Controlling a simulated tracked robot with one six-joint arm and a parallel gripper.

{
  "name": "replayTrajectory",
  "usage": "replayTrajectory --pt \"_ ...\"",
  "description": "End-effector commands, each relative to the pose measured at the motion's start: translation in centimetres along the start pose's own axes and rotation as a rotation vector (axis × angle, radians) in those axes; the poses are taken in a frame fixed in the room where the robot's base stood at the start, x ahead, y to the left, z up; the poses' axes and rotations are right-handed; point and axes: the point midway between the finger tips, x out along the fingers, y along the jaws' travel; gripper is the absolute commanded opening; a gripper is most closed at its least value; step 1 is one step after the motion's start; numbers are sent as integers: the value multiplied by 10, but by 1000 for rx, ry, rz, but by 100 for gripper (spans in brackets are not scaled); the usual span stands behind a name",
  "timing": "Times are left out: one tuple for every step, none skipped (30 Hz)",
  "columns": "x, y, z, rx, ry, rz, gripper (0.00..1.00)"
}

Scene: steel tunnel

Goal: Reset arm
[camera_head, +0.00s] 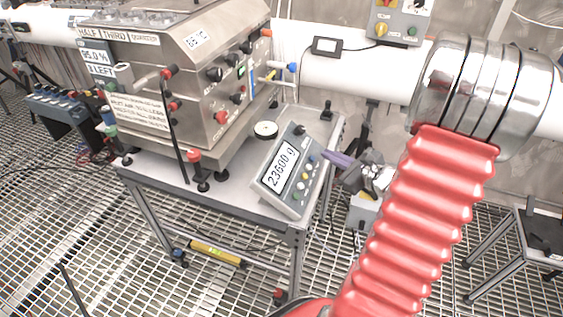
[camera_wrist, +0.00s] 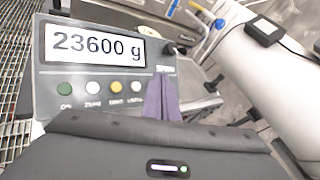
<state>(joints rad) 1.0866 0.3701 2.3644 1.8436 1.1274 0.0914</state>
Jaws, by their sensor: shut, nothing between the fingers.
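My gripper (camera_head: 336,158) is at the right of the scale display, with its purple fingers together and empty. The fingers also show in the wrist view (camera_wrist: 162,98), in front of the right part of the display panel. The display unit (camera_head: 287,172) is a tilted grey box reading 23600 g, with several coloured buttons; its panel fills much of the wrist view (camera_wrist: 100,68). I cannot tell whether the fingertips touch it. My red ribbed arm cover rises across the right of the head view and hides part of the space behind it.
A large steel machine (camera_head: 190,75) with knobs and levers stands on a metal table (camera_head: 220,196). A white pipe (camera_head: 340,75) runs behind, below a control box (camera_head: 398,22). A small stand (camera_head: 538,232) is at the right. Grating floor (camera_head: 60,215) lies open at front left.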

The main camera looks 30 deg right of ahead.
Motion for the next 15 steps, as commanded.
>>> replayTrajectory --pt "0 0 0 0 0 0 0" --pt "0 0 0 0 0 0 0" --pt "0 0 0 0 0 0 0" --pt "0 0 0 0 0 0 0" --pt "0 0 0 0 0 0 0" --pt "0 0 0 0 0 0 0" --pt "0 0 0 -1 0 0 0" --pt "0 0 -1 -4 3 0 0" --pt "0 2 -2 -9 7 6 0" --pt "0 3 -2 -14 9 13 0" --pt "0 6 -3 -20 12 24 0" --pt "0 11 -5 -31 18 42 0" --pt "-1 16 -6 -41 23 60 0" --pt "-1 21 -8 -52 29 81 0" --pt "-2 30 -11 -69 38 114 0"
